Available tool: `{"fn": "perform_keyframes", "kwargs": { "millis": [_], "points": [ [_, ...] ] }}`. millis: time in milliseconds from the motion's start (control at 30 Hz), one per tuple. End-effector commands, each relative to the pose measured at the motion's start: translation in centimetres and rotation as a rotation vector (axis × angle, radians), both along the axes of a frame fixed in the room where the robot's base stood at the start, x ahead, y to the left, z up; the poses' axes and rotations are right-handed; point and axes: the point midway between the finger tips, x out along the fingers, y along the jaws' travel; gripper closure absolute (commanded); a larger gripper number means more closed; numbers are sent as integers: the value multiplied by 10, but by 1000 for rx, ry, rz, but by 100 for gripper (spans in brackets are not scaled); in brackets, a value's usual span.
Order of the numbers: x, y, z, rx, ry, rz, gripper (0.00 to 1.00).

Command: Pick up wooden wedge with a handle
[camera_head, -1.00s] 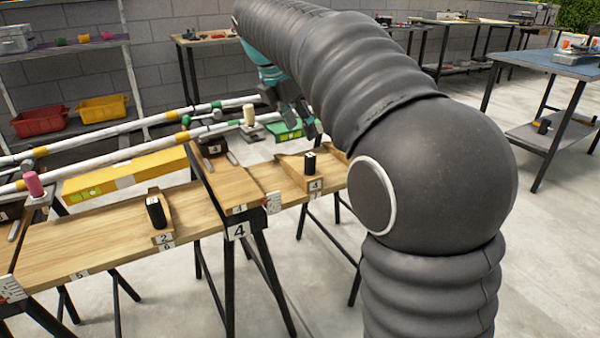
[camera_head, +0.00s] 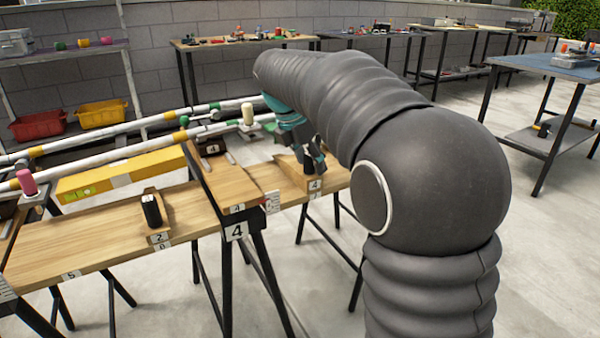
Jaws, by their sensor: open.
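A wooden wedge (camera_head: 291,170) lies on the right part of the wooden bench top, with a "4" label at its near end. My gripper (camera_head: 312,163) is open and points down at the near end of this wedge. Its dark fingers cover most of the black handle, so I cannot tell whether they touch it. A second wooden wedge (camera_head: 162,226) with a black upright handle (camera_head: 151,210) and a "2" label lies on the left part of the bench, away from my gripper.
The wooden bench top (camera_head: 100,248) stands on black trestles. Long white pipes (camera_head: 110,155) and a yellow level (camera_head: 120,174) run behind it. A pink-handled piece (camera_head: 27,182) is at far left. A blue table (camera_head: 530,64) stands at the right. Floor between is clear.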

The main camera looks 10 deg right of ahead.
Motion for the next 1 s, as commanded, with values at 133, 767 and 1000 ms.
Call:
{"fn": "perform_keyframes", "kwargs": {
  "millis": [133, 767, 1000],
  "points": [
    [0, 0, 0, 0, -1, 0, 42],
    [0, 0, 2, 0, -1, 0, 100],
    [1, 0, 19, 0, -2, 0, 100]
  ]
}}
